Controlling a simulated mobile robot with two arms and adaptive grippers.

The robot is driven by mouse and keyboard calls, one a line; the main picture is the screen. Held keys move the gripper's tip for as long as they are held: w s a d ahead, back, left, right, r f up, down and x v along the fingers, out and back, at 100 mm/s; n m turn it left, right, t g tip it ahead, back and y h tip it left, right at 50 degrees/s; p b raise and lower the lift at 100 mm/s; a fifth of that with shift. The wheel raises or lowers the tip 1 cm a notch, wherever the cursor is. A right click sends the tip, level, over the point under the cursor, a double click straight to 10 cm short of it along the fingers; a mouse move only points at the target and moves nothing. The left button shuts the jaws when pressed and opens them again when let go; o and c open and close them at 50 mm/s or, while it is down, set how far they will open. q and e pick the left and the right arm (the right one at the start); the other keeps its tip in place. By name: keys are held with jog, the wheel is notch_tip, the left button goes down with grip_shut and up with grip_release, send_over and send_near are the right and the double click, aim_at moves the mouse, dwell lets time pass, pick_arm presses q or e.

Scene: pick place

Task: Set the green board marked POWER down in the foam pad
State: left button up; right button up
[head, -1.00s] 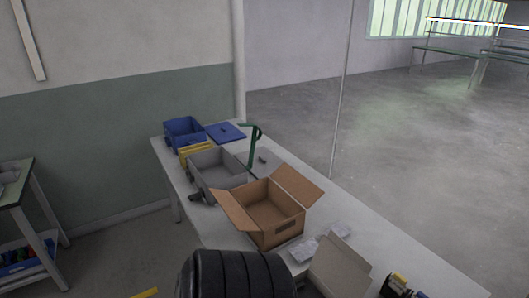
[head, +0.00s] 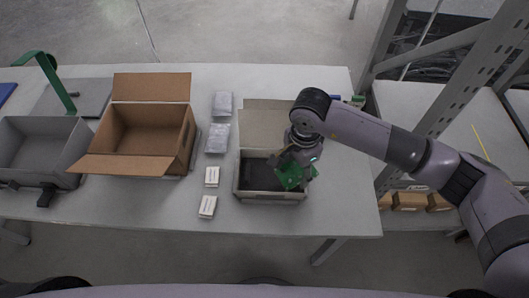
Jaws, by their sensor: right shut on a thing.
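The green board (head: 289,176) is in my right gripper (head: 294,166), which is shut on it. The board is tilted and sits over the right part of a small open box. Its marking is too small to read. The dark foam pad (head: 258,174) lines the inside of this box (head: 270,197), whose lid stands open at the back. The gripper and board hide the right part of the pad. I cannot tell whether the board touches the pad. My left gripper is not in view.
An open cardboard box (head: 143,130) and a grey bin (head: 38,150) stand to the left. Two bubble-wrapped packs (head: 217,138) and two small white boxes (head: 208,206) lie between. Grey shelving (head: 455,85) rises at the right. The front table strip is clear.

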jog(key=w+a+r+m+b, duration=0.1)
jog(key=w+a+m, duration=0.2)
jog(key=a+m, duration=0.3)
jog(key=b, duration=0.3)
send_over(270, 176)
jog(key=shift+f, duration=2.3)
pick_arm(q)
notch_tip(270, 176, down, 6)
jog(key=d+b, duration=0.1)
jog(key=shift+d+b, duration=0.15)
jog(key=shift+b, duration=0.2)
pick_arm(e)
jog(key=shift+f, duration=1.1)
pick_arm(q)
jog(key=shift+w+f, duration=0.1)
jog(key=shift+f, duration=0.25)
pick_arm(e)
jog(key=shift+r, duration=0.1)
pick_arm(q)
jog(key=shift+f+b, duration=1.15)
jog(key=shift+b, duration=0.2)
pick_arm(e)
jog(key=shift+f, duration=0.8)
jog(key=o, duration=1)
